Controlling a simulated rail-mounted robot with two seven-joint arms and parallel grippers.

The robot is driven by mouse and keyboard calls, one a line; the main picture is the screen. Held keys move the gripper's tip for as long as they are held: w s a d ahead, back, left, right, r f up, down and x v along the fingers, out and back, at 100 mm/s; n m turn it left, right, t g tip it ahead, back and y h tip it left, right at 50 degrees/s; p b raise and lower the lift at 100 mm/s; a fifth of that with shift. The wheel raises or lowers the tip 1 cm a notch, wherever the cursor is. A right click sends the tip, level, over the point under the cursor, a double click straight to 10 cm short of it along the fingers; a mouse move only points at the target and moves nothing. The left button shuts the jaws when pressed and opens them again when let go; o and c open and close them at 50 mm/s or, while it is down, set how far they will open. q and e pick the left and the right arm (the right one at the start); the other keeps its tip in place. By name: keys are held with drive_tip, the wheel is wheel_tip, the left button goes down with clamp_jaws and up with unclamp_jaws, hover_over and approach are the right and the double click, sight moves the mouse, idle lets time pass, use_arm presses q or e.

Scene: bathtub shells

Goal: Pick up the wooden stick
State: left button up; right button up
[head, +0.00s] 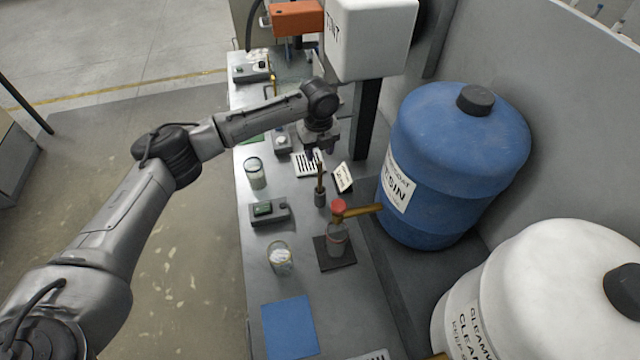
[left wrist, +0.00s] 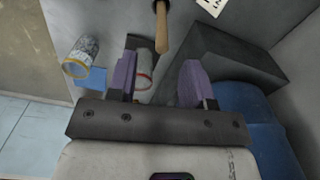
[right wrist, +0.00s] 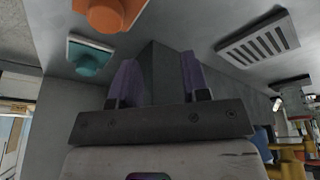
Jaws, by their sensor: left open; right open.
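The wooden stick (head: 320,178) stands upright in a small dark holder (head: 320,199) on the grey bench. My left gripper (head: 318,152) hangs just above and behind it in the head view. In the left wrist view the stick (left wrist: 162,30) points from the top edge toward the space between the open purple fingers (left wrist: 158,78), and its end is apart from both. The left gripper is empty. My right gripper is out of the head view; in the right wrist view its fingers (right wrist: 157,78) are open, with nothing held between them.
Near the stick stand a small sign (head: 342,177), a red-topped bottle (head: 337,240) on a dark pad, a grey device (head: 269,212) and glass jars (head: 280,258). A blue drum (head: 455,150) and a white drum (head: 560,290) flank the bench's right side. A blue mat (head: 289,327) lies clear.

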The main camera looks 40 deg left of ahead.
sight(320, 170)
use_arm(q)
drive_tip(key=shift+d+f, duration=0.2)
drive_tip(key=shift+f, duration=3.9)
drive_tip(key=shift+c, duration=0.3)
clamp_jaws()
